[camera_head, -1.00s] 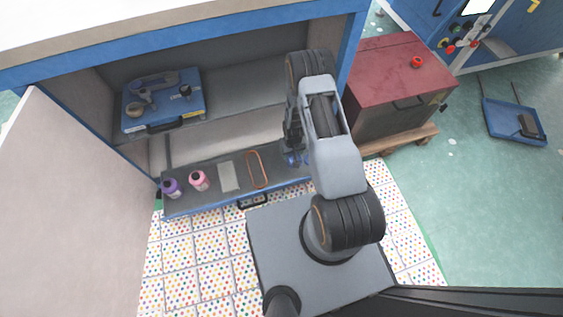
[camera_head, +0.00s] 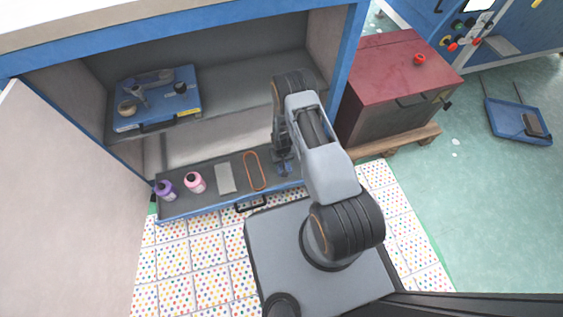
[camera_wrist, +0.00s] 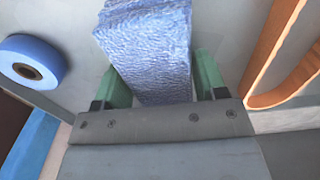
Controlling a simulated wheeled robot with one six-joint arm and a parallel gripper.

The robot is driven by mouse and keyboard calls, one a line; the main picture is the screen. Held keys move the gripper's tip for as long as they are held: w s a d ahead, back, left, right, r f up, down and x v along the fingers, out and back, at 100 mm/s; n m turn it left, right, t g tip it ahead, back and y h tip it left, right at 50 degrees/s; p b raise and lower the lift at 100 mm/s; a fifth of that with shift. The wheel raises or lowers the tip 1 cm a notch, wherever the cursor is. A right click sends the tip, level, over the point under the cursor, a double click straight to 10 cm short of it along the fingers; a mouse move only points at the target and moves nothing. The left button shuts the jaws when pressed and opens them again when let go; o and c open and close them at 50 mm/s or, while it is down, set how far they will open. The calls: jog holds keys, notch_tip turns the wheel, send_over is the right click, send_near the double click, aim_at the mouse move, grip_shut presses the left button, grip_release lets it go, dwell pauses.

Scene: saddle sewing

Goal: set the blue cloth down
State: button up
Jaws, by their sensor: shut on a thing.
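The blue cloth (camera_wrist: 150,50) is a thick, rough-textured folded block in the wrist view. My gripper (camera_wrist: 160,82) has its two green fingers on either side of it and is shut on it. In the head view my gripper (camera_head: 284,158) hangs over the right part of the open grey drawer (camera_head: 205,208). The cloth cannot be made out there, as my arm covers that spot. In the wrist view the grey surface shows around the cloth; I cannot tell whether the cloth touches it.
A blue roll (camera_wrist: 32,62) lies left of the cloth, an orange loop (camera_wrist: 272,55) right of it. A blue case (camera_head: 155,100) sits on the shelf above. A red-topped cabinet (camera_head: 395,75) stands right.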

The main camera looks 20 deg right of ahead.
jog(key=shift+f, duration=0.25)
jog(key=o, duration=0.9)
jog(key=shift+r, duration=0.1)
jog(key=shift+c, duration=0.2)
